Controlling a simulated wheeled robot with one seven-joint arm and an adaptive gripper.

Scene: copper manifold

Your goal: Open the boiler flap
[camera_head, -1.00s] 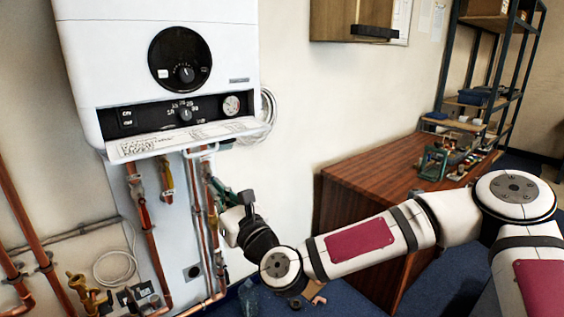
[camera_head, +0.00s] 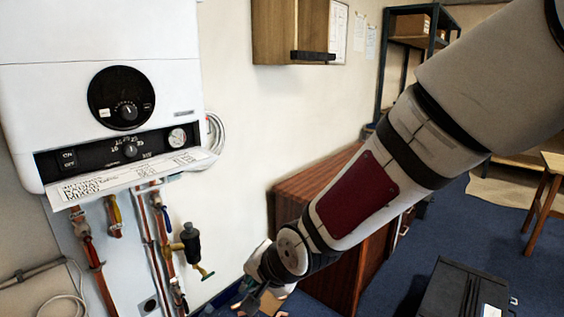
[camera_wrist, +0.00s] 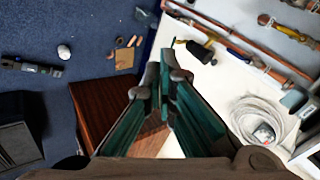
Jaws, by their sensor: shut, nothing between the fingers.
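The white boiler (camera_head: 105,30) hangs on the wall at the left of the head view. Its flap (camera_head: 135,180) is swung down and out below the dial strip (camera_head: 120,150), and printed text shows on its upper face. My gripper (camera_head: 253,300) is low in the head view, right of and below the flap and apart from it. In the wrist view the green fingers of my gripper (camera_wrist: 164,75) are close together with nothing held between them. The flap is not clear in the wrist view.
Copper pipes (camera_head: 95,265) and a black-bodied valve (camera_head: 190,242) are below the boiler. A coiled white cable (camera_wrist: 245,118) hangs beside it. A wooden cabinet (camera_head: 305,190) stands right of my gripper; a wall cupboard (camera_head: 290,30) is above. Blue floor (camera_head: 405,260) is partly free.

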